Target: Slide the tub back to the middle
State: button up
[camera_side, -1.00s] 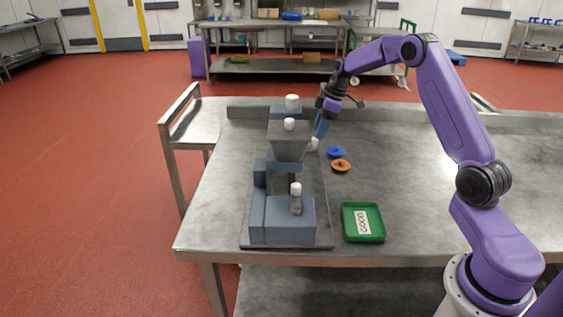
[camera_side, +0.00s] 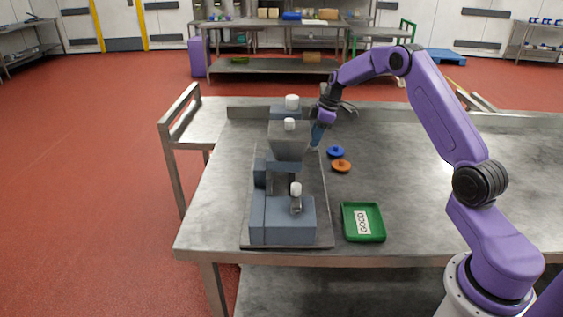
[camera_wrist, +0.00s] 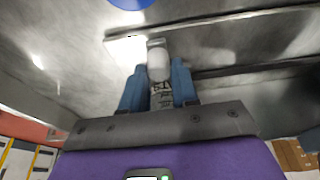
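My gripper (camera_side: 316,140) is at the right side of the bagger, beside the grey hopper (camera_side: 289,139). In the wrist view its two blue fingers (camera_wrist: 159,88) stand on either side of a white rounded knob (camera_wrist: 158,64), with no gap visible, so it looks shut on the knob. A ribbed grey part shows below the knob between the fingers. What the knob is fixed to is mostly hidden. I cannot tell for sure which part is the tub. A green tray (camera_side: 379,231) marked GOOD lies at the table's front, well apart from my gripper.
The blue-grey bagger body (camera_side: 290,226) carries white knobs at its front, hopper and back. A blue piece (camera_side: 335,152) and an orange piece (camera_side: 341,166) lie on the steel table just right of my gripper. The table (camera_side: 430,205) right of them is clear.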

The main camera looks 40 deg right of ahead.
aim_at(317, 172)
grip_shut()
jog(key=shift+s+a, duration=1.75)
jog(key=shift+s, duration=0.05)
jog(key=shift+s+a, duration=1.75)
jog(key=shift+s, duration=0.05)
jog(key=shift+s+a, duration=0.55)
jog(key=o, duration=0.8)
grip_release()
jog(key=shift+c, duration=0.2)
